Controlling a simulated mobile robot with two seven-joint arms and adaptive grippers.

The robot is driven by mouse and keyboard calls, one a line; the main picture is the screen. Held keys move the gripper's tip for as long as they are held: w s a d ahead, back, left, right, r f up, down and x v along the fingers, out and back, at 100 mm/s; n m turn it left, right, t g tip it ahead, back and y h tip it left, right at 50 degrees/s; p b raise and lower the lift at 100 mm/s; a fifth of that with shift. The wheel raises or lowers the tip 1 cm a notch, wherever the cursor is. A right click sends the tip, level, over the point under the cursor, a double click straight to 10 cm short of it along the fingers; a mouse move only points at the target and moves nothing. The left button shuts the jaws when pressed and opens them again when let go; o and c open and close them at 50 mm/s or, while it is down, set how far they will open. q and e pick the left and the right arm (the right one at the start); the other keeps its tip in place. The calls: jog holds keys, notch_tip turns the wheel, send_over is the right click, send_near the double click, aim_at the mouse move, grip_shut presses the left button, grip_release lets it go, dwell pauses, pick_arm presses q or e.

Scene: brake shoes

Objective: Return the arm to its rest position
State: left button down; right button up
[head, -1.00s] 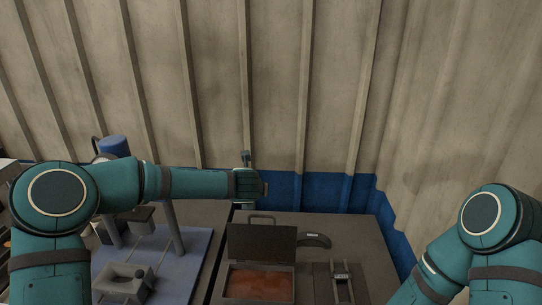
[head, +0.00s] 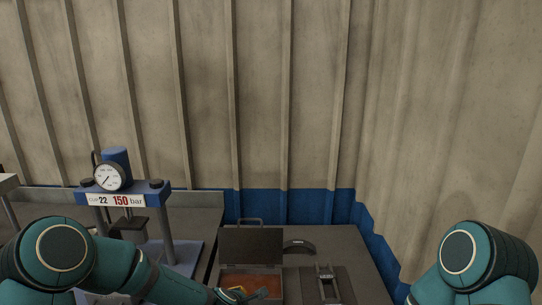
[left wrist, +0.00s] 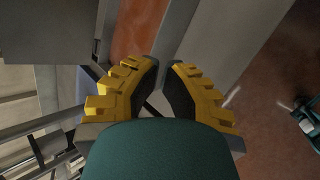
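My left arm comes in from the left in the head view. Its gripper (head: 242,294) is low at the bottom edge, in front of the open box, with its yellow fingers partly visible. In the left wrist view the two yellow fingers (left wrist: 168,67) with dark pads are apart, with a narrow gap between the tips and nothing held. My right arm (head: 475,262) is folded at the right edge; its gripper is out of view. A dark curved brake shoe (head: 299,246) lies on the bench behind and right of the box.
An open dark box (head: 250,244) with a reddish-brown inside stands on the grey bench (head: 345,242). A dark fixture (head: 326,284) sits right of it. A blue press (head: 155,190) with a round gauge (head: 110,177) stands at left. A ribbed wall closes off the back.

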pick_arm(q)
jog(key=s+a+f+m+g+h+b, duration=0.1)
jog(key=s+f+m+g+b, duration=0.1)
jog(key=s+f+m, duration=0.7)
jog(key=s+a+f+m+g+h+b, duration=0.1)
jog(key=s+f+m+g+b, duration=0.2)
jog(key=s+f+m, duration=0.5)
jog(key=s+m+g, duration=0.1)
jog(key=s, duration=0.7)
jog(key=shift+f, duration=0.4)
